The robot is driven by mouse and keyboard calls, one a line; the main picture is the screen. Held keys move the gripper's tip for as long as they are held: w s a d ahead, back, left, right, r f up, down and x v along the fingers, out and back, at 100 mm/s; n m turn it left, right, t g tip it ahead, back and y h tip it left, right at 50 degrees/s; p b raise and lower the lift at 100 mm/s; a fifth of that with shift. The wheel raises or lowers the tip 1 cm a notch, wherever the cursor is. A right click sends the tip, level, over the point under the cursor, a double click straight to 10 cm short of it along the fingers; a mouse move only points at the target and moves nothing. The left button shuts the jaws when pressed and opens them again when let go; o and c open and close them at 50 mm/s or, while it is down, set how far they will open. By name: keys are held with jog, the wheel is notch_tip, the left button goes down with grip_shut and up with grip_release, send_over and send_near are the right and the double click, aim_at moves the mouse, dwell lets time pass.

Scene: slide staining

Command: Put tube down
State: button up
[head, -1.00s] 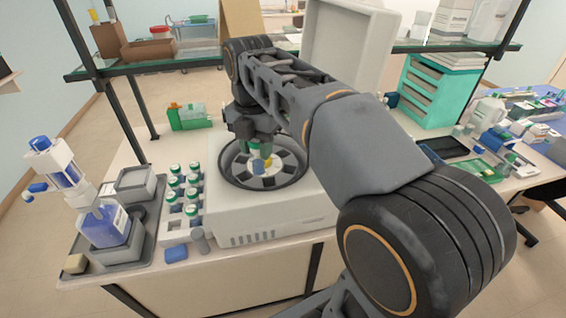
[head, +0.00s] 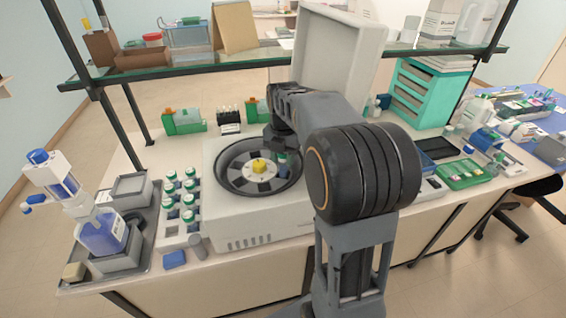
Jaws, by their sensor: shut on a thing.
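My gripper (head: 281,146) is over the right part of the open centrifuge's bowl, partly hidden by my own arm. It is shut on a tube (head: 283,166), a small dark bluish-green shape below the jaws. I cannot tell whether the tube touches the rotor or hangs above it. The centrifuge (head: 250,228) is a white box with its lid (head: 340,55) raised. Its dark round rotor (head: 236,178) has a yellow hub (head: 259,166). A white tube rack (head: 172,240) to its left holds several green-capped tubes (head: 171,176), with empty space at its front left.
A grey tray (head: 140,258) with a blue-liquid dispenser bottle (head: 100,236) stands at the far left. A blue block (head: 174,259) lies in front of the rack. Green holders (head: 183,121) stand behind the centrifuge. A glass shelf (head: 190,60) spans the back.

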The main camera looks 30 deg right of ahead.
aim_at(283, 166)
jog(key=shift+f, duration=1.25)
jog(key=shift+f, duration=0.1)
jog(key=shift+s+a+f+b, duration=0.15)
jog(key=shift+f+b, duration=0.2)
jog(key=shift+f, duration=0.2)
jog(key=o, duration=0.9)
jog(key=shift+r, duration=0.1)
notch_tip(283, 166, up, 13)
jog(key=shift+f+p, duration=0.1)
jog(key=shift+p, duration=0.35)
jog(key=shift+r, duration=0.2)
